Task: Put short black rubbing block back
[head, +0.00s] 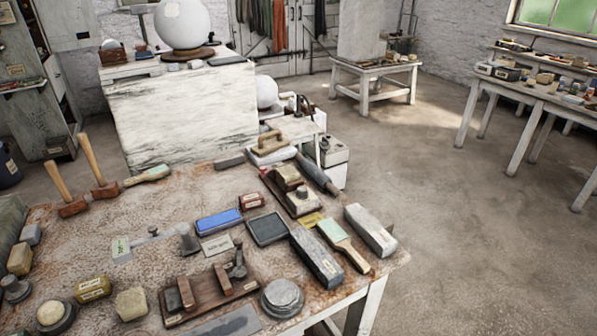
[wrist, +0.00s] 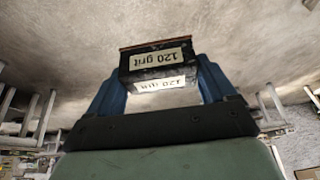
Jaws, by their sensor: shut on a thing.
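My gripper (wrist: 160,68) shows only in the wrist view, and its two blue fingers are shut on a short black block (wrist: 128,66). The block has a thin brown layer along its top edge in the picture and white "120 grit" labels on two faces. The floor lies far behind it, and it touches nothing but the fingers in view. The head view shows neither my gripper nor the held block. There, a dark brown wooden holder (head: 172,320) with upright pieces stands at the front of the worktable (head: 150,215).
The worktable carries a blue block (head: 219,221), a dark framed pad (head: 267,229), a long grey block (head: 317,260), a brush (head: 345,245), a round grey stone (head: 282,298) and two mallets at left. Small bare patches lie between them. Open floor (head: 480,240) is at right.

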